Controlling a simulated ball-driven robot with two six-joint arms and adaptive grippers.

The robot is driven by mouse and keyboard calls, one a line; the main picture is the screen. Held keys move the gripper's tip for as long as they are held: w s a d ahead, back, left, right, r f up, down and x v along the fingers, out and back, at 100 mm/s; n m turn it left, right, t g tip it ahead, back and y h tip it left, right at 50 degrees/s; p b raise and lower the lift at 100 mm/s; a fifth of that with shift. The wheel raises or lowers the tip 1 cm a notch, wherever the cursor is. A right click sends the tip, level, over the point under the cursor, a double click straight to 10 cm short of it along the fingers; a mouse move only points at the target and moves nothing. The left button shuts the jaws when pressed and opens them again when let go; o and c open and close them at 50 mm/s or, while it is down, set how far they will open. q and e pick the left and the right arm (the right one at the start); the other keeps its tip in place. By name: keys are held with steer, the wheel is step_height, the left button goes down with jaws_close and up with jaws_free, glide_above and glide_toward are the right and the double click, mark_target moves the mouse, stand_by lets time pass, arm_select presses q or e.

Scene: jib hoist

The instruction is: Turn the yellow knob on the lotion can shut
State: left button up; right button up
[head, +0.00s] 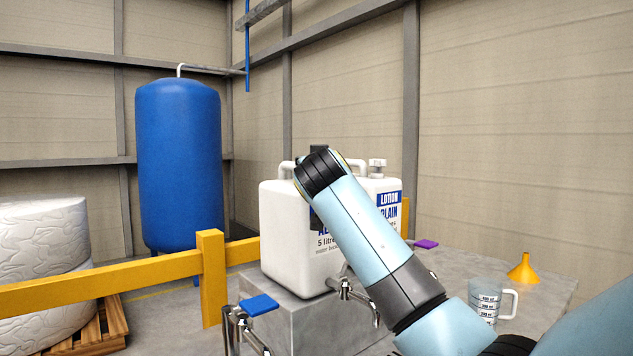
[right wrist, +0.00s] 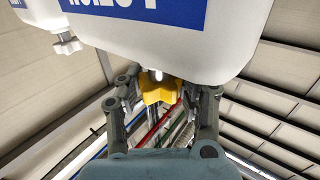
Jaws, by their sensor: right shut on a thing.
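In the head view this gripper and the knob are hidden. My left gripper is not in view.
A grey block (head: 305,325) bears the cans. A measuring jug (head: 487,298) and an orange funnel (head: 523,268) stand at right. A yellow rail (head: 110,284) runs at left. A white knob (right wrist: 67,45) shows beside the can.

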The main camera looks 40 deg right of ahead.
steer(key=m+g+h+b, duration=0.2)
steer(key=g+b, duration=0.1)
steer(key=b, duration=0.1)
steer(key=m+g+h+b, duration=0.3)
steer(key=b, duration=0.1)
steer(key=m+g+h+b, duration=0.2)
steer(key=m+g+b, duration=0.1)
steer(key=b, duration=0.1)
steer(key=shift+w+f+g+h, duration=0.1)
steer(key=shift+f+g+h, duration=0.2)
steer(key=shift+r+m+g+h+b, duration=0.2)
steer(key=shift+m+g+h+b, duration=0.2)
steer(key=shift+m+g+b, duration=1.3)
steer(key=shift+n+g, duration=0.3)
steer(key=shift+g, duration=0.2)
steer(key=o, duration=1.2)
steer(key=a, duration=0.8)
steer(key=s+a, duration=0.1)
steer(key=a, duration=0.3)
